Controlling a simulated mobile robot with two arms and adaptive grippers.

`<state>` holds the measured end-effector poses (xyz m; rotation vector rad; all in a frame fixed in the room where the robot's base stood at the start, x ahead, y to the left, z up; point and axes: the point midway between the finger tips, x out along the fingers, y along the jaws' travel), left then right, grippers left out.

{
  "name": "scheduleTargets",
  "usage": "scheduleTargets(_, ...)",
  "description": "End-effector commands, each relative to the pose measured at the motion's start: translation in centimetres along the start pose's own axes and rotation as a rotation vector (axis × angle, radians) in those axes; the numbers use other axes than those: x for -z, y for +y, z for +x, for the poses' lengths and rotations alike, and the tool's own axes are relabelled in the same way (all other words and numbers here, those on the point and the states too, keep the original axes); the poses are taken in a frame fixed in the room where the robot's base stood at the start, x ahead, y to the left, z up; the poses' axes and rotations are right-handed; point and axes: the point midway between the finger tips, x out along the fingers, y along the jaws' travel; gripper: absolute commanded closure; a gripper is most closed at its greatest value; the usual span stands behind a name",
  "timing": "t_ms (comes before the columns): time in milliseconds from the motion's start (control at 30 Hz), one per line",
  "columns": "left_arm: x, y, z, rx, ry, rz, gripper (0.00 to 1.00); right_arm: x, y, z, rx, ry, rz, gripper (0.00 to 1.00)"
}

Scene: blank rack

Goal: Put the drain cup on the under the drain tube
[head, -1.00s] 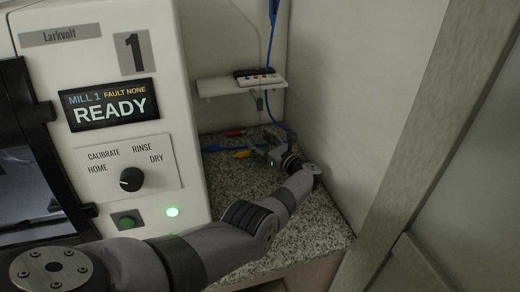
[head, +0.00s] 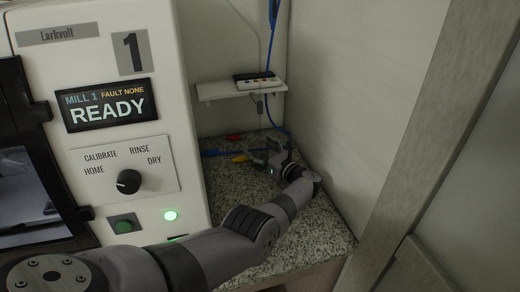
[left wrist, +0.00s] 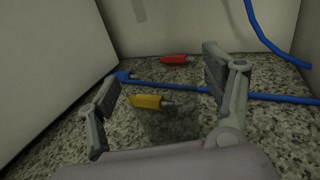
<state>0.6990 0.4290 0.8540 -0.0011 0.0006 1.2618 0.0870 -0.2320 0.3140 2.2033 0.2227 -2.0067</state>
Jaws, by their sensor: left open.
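My left gripper (head: 264,153) is at the far end of the speckled counter, beside the white machine. In the left wrist view its two fingers are spread open (left wrist: 163,78). A faint, see-through dark shape (left wrist: 168,126) shows between the fingers, low on the counter; it looks like the clear drain cup, but its edges are hard to make out. I cannot tell whether the fingers touch it. A short pale tube end (left wrist: 139,10) at the top of the left wrist view may be the drain tube. My right gripper is not in view.
Yellow (left wrist: 150,102) and red (left wrist: 175,60) connectors and a blue hose (left wrist: 265,97) lie on the counter. The machine (head: 190,120) closes off the left and a wall (head: 350,110) the right. A small shelf (head: 222,91) hangs above the back.

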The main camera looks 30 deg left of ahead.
Motion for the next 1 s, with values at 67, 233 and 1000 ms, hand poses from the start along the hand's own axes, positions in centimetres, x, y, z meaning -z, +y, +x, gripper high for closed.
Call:
scheduleTargets(67,0.0,0.0,0.0,0.000,0.000,0.000,0.25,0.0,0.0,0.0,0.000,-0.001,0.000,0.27)
scheduleTargets(233,-0.4,-0.1,-0.5,0.002,0.001,0.000,0.25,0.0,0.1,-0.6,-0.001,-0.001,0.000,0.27)
scheduleTargets(1000,-0.2,0.0,-12.1,0.000,0.000,0.001,0.25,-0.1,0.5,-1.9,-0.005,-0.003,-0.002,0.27)
